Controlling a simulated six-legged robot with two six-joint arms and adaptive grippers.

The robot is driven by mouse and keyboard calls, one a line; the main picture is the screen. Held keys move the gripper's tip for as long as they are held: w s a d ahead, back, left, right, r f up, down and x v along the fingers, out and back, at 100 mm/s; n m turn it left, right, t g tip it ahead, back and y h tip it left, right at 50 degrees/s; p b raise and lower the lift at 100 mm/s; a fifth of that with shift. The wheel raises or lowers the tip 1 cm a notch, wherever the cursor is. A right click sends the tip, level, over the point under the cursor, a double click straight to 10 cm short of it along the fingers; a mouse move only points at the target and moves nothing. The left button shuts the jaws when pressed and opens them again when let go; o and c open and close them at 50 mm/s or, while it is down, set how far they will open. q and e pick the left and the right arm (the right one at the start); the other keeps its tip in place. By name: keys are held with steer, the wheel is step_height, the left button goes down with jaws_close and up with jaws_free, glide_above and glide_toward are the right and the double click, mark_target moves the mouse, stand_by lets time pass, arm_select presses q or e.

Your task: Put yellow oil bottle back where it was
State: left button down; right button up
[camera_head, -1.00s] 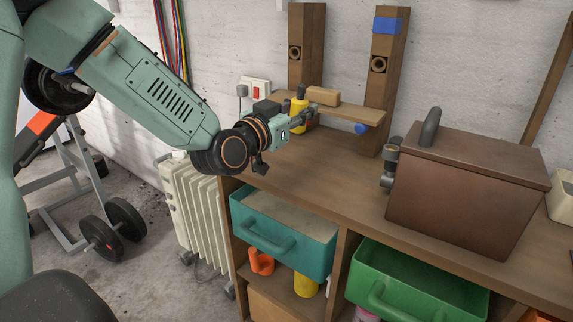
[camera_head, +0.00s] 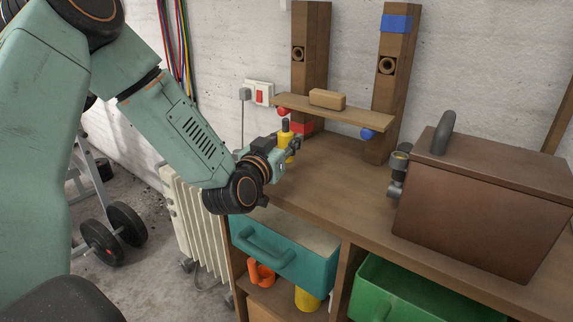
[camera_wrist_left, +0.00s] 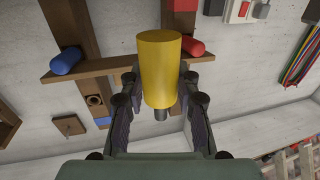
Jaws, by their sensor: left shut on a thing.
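The yellow oil bottle (camera_head: 285,140) has a dark cap and stands roughly upright in my left gripper (camera_head: 290,148), in front of and below the left end of the small wooden shelf (camera_head: 345,112). My left gripper is shut on the bottle. In the left wrist view the bottle (camera_wrist_left: 160,68) sits between the two dark fingers of the left gripper (camera_wrist_left: 160,100), with its cap toward the picture's bottom. I cannot tell if the bottle touches the bench top (camera_head: 330,170). My right gripper is not in view.
A wooden block (camera_head: 327,99) lies on the shelf between two posts. A brown box (camera_head: 480,200) with a grey handle stands at the right of the bench. Below are a teal drawer (camera_head: 290,255) and a green drawer (camera_head: 420,290). The middle bench top is clear.

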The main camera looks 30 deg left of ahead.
arm_select(q)
steer(key=shift+w+a+f, duration=0.15)
steer(key=shift+f, duration=0.65)
steer(key=shift+d+f+b, duration=0.2)
steer(key=shift+f+b, duration=0.15)
steer(key=shift+f, duration=0.15)
steer(key=shift+d+f+b, duration=0.2)
steer(key=shift+f+b, duration=0.1)
steer(key=shift+f, duration=0.15)
steer(key=shift+s+f, duration=0.2)
steer(key=shift+f, duration=0.15)
steer(key=shift+w+a+f, duration=0.15)
steer(key=shift+w+a, duration=0.1)
steer(key=shift+a, duration=0.05)
steer(key=shift+s+d, duration=0.15)
steer(key=shift+d, duration=0.05)
steer(key=c, duration=1.4)
jaws_free()
steer(key=o, duration=0.4)
steer(key=shift+a+f, duration=0.15)
steer(key=shift+f, duration=0.1)
steer(key=shift+r, duration=0.15)
